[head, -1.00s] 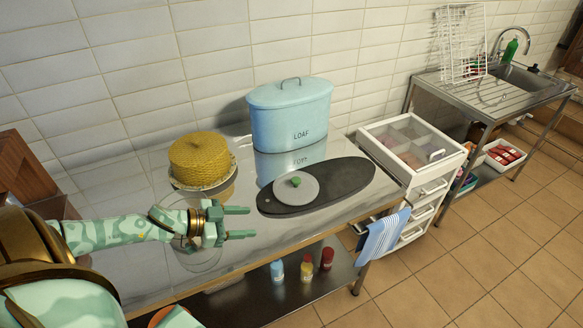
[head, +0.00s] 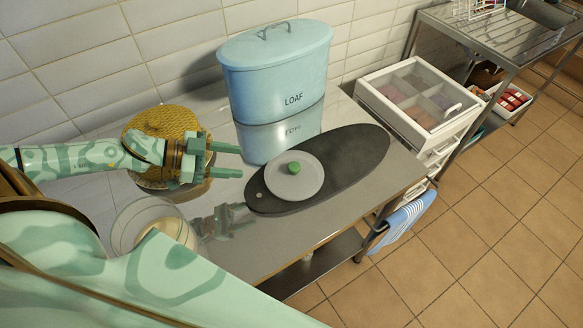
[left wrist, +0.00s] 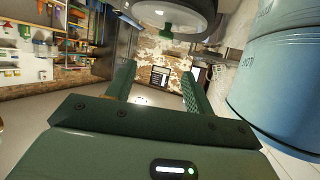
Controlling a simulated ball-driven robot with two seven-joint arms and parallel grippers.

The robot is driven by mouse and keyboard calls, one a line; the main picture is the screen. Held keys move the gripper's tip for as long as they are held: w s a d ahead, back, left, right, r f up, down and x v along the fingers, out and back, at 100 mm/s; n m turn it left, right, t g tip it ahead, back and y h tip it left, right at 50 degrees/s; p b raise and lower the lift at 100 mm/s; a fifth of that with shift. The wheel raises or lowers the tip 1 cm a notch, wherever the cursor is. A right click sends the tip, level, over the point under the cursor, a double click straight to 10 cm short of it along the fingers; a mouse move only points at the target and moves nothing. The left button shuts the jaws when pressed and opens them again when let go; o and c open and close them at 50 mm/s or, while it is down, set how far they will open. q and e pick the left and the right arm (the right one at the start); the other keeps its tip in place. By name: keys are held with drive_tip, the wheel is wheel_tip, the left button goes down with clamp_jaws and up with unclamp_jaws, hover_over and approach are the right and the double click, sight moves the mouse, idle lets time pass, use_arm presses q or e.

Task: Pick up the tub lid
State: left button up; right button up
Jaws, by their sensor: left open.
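The tub lid (head: 295,177) is a flat grey disc with a green knob in its middle. It lies on a long dark oval board (head: 345,160) on the steel counter, and nothing covers it in the head view. My left gripper (head: 239,160) is open and empty, left of the lid and apart from it, with its fingers pointing right towards it. In the left wrist view, its two green fingers (left wrist: 158,82) are spread with nothing between them. My right gripper is not in view.
A blue LOAF bin (head: 275,85) stands behind the lid and shows in the left wrist view (left wrist: 280,85). A yellow woven-looking round thing (head: 165,122) is behind my gripper. A clear round glass vessel (head: 125,235) stands at front left. A drawer unit (head: 440,130) is right.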

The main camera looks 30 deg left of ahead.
use_arm(q)
wheel_tip(320, 180, down, 2)
drive_tip(key=w+b, duration=0.2)
approach(291, 166)
drive_tip(key=b+x, duration=0.1)
drive_tip(key=x, duration=0.4)
drive_tip(key=shift+f, duration=0.1)
drive_tip(key=x, duration=0.6)
drive_tip(key=shift+b, duration=0.35)
drive_tip(key=shift+c, duration=0.3)
drive_tip(key=c, duration=0.9)
